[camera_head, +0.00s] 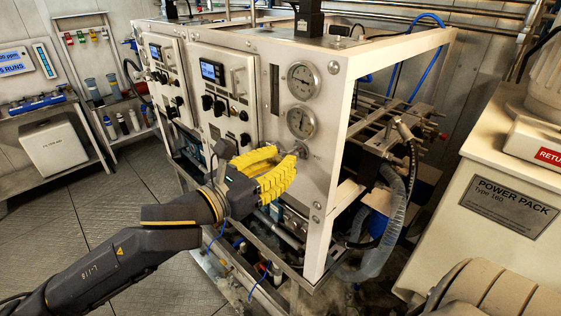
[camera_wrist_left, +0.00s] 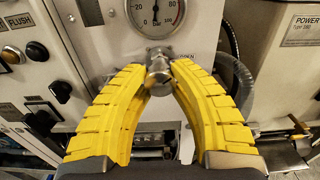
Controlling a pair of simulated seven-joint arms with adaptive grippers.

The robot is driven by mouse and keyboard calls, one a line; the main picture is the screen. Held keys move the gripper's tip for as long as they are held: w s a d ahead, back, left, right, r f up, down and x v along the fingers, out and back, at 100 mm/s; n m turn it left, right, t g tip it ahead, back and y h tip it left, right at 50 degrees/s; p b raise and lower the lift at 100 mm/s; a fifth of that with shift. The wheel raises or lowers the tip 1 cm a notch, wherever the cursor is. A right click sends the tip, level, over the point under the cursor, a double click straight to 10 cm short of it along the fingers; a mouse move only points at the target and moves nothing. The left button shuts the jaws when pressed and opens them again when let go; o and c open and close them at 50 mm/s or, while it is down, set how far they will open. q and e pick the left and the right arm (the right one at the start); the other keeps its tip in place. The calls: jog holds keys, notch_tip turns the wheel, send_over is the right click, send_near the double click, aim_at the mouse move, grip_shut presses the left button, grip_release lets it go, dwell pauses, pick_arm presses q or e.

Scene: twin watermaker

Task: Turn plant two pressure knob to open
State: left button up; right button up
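The pressure knob, a silvery metal handle, sits on the pale front panel of the machine, just below the lower round gauge. It shows in the head view (camera_head: 300,149) and in the wrist view (camera_wrist_left: 159,74). My left gripper (camera_head: 286,155) reaches it from the left with its ribbed yellow fingers. In the wrist view the fingertips (camera_wrist_left: 161,68) lie on either side of the knob and appear to touch it. The fingers hide part of its sides. Lettering beside the knob is too small to read surely. My right gripper is in neither view.
Two gauges, upper (camera_head: 303,80) and lower (camera_head: 301,122), are stacked above the knob. A control panel with a small screen (camera_head: 212,72) and dark knobs is to the left. Pipes and a clear hose (camera_head: 384,227) are at the right, near the power pack (camera_head: 507,207).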

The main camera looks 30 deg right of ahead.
pick_arm(q)
grip_shut()
jog(key=shift+n, duration=0.3)
